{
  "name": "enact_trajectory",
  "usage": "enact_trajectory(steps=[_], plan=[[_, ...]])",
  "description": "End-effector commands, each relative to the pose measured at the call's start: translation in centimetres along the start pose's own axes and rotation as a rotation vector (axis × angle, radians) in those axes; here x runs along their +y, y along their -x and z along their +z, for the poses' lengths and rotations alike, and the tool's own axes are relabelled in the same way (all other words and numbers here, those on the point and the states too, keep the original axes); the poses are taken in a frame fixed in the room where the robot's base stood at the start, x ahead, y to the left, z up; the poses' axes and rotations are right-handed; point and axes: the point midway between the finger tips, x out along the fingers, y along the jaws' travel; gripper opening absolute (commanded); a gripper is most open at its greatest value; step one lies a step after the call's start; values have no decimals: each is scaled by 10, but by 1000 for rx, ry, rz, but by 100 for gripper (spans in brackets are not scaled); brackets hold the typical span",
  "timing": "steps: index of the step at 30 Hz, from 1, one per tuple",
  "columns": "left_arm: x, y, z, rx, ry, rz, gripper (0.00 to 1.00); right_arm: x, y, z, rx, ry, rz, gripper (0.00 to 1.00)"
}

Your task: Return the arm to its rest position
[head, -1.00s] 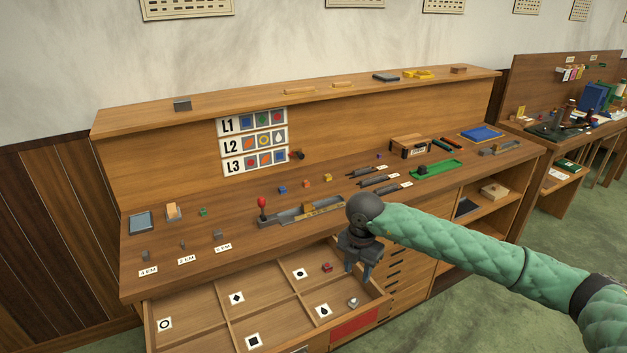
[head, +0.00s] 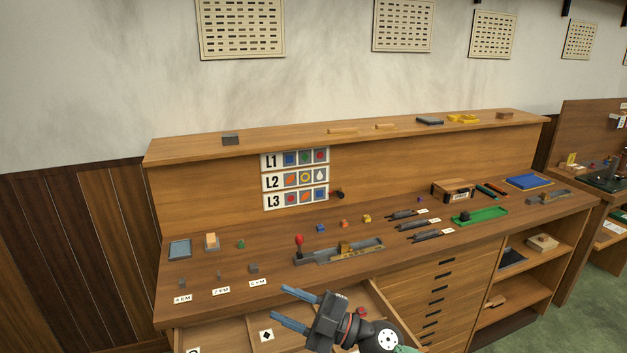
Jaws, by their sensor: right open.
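My right gripper (head: 285,308) is in the lower middle of the head view, over the open drawer (head: 228,335) at the bench front. Its two grey-blue fingers point left and stand apart, with nothing between them. Most of the right arm is below the picture's edge; only a bit of green sleeve shows. My left gripper is not in view.
The workbench (head: 225,294) carries a red-knobbed metal fixture (head: 340,252), small coloured blocks, dark tools (head: 425,236), a green tray (head: 480,215) and a wooden box (head: 453,190). A sign board (head: 295,180) stands behind. The space above the bench is clear.

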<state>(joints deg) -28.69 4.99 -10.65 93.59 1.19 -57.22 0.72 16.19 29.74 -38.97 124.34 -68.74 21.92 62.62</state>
Motion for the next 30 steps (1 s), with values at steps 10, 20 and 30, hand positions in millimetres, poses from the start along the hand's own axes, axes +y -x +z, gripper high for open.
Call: enact_trajectory(steps=[10, 20, 30], plan=[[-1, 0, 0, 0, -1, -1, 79, 51, 70, 28, -295, -181, 607, 40], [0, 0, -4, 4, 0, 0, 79, 8, 194, 82, -831, -439, 911, 40], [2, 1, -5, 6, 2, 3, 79, -124, 315, 81, -1438, -797, 845, 40]])
